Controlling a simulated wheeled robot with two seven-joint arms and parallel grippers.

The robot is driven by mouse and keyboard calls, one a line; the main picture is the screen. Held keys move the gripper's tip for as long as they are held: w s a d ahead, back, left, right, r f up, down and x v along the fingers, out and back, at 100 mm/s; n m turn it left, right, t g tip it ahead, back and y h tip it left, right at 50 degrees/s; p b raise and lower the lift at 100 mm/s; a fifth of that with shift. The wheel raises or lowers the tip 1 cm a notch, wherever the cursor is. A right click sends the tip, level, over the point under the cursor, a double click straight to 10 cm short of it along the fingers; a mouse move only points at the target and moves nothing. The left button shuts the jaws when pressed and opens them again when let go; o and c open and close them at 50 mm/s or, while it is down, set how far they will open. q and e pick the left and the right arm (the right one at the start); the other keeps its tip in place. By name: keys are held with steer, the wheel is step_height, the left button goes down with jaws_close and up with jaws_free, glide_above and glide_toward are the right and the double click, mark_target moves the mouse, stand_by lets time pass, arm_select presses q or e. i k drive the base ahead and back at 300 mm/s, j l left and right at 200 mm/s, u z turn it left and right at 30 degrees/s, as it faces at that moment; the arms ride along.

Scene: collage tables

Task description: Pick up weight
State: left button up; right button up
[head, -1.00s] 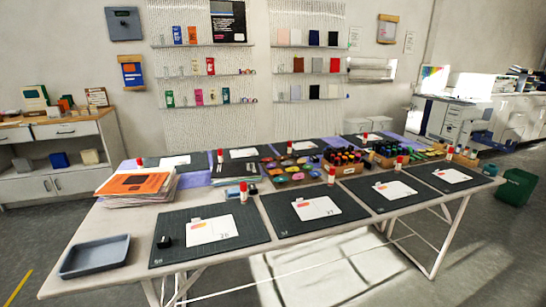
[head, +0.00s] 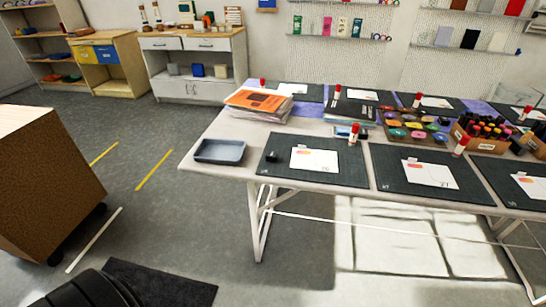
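A small black block, which looks like the weight (head: 272,157), sits on the left part of the nearest-left dark cutting mat (head: 335,177) on the long table. A white card (head: 314,160) lies on the same mat just right of it, apart from it. A shallow blue-grey tray (head: 220,151) stands to the left of the mat at the table's left end. Neither of my grippers shows in the head view.
The long table (head: 205,174) also holds a paper stack (head: 258,104), glue sticks, ink pads and a marker box. A brown cabinet (head: 45,185) stands at the left. A dark floor mat (head: 160,283) lies at bottom left. Floor before the table is clear.

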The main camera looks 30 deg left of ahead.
mark_target(271, 156)
steer(key=u, duration=1.4)
steer(key=i+l+u, duration=0.1)
steer(key=l, duration=0.35)
steer(key=i+l+u, duration=0.1)
steer(key=l, duration=0.3)
steer(key=i+l+u, duration=0.1)
steer(key=l, duration=0.35)
